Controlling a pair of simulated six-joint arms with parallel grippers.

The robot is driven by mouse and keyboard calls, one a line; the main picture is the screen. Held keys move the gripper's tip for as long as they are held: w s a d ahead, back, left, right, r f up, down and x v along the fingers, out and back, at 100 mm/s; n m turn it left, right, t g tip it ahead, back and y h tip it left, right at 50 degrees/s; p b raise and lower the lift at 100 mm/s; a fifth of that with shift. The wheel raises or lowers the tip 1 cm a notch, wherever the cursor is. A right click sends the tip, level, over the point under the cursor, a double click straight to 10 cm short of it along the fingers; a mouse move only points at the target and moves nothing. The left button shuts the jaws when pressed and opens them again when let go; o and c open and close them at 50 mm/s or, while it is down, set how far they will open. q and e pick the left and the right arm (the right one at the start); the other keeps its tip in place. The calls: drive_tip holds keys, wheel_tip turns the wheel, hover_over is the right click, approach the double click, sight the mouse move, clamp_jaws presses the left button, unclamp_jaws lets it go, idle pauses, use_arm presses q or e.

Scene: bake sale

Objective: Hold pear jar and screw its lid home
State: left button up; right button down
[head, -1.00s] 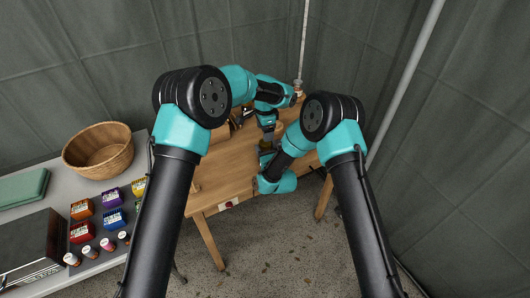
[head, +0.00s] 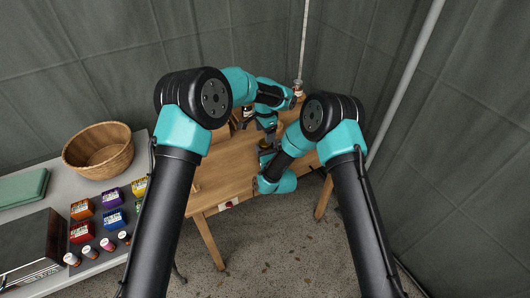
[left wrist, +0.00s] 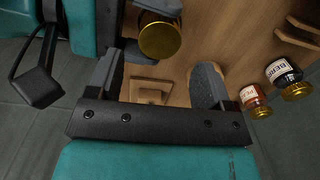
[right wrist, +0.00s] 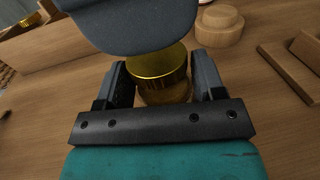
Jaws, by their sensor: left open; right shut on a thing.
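The pear jar (right wrist: 168,91) is amber, with a gold lid (right wrist: 160,66) on top. It stands between the fingers of my right gripper (right wrist: 163,82), which is shut on its body. Whether the lid is fully seated I cannot tell. In the left wrist view the gold lid (left wrist: 160,40) shows beyond the open fingers of my left gripper (left wrist: 157,82), nearer its left finger. The left gripper is empty and apart from the lid. In the head view, my left gripper (head: 266,126) is just above my right gripper (head: 265,150); the arms hide much of the jar.
Two other gold-lidded jars, one with a pale label (left wrist: 252,98) and one dark (left wrist: 284,75), stand near the left gripper's right finger. A round wooden piece (right wrist: 219,25) and wooden blocks (right wrist: 295,62) lie on the wooden table (head: 228,165). A side table holds a wicker basket (head: 98,160).

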use_arm(q)
drive_tip(key=shift+f, duration=2.4)
drive_tip(key=shift+c, duration=0.5)
drive_tip(key=c, duration=0.8)
drive_tip(key=shift+m, duration=0.8)
drive_tip(key=o, duration=1.1)
drive_tip(key=shift+c, duration=0.2)
drive_tip(key=shift+r, duration=0.1)
